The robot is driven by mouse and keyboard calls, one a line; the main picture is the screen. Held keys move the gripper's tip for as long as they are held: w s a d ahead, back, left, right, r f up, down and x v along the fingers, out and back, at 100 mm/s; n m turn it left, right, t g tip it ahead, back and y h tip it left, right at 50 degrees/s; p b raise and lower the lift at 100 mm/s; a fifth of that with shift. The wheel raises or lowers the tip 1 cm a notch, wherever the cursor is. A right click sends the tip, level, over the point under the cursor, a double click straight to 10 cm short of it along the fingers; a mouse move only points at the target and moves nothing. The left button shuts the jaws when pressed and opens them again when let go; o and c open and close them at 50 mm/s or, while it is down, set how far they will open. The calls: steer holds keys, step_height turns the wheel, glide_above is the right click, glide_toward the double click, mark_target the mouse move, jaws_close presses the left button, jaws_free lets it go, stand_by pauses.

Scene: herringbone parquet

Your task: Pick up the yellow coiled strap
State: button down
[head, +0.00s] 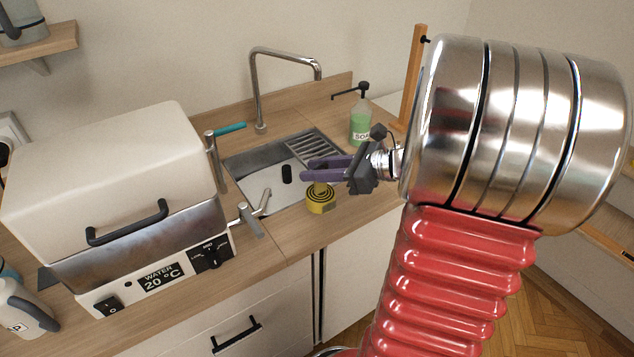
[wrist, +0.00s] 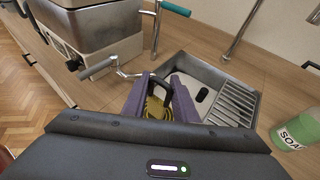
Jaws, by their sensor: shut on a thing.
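The yellow coiled strap (head: 320,199) shows in the head view at the front edge of the sink, just below the purple fingers of my gripper (head: 308,171). It is a round coil with dark markings. In the wrist view the strap (wrist: 157,108) lies between the two purple fingers of my gripper (wrist: 164,84), with a dark loop above it. The fingers are shut on the strap. The head view does not clearly show whether its underside touches the worktop.
A sink (head: 245,163) with a drain grid lies behind, and a curved tap (head: 254,90) rises at its back. A green soap bottle (head: 361,122) stands to the right. A large white water bath (head: 115,205) with a drain tap (head: 251,219) stands at the left.

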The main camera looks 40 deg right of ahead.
step_height(320, 180, up, 5)
stand_by(0.6)
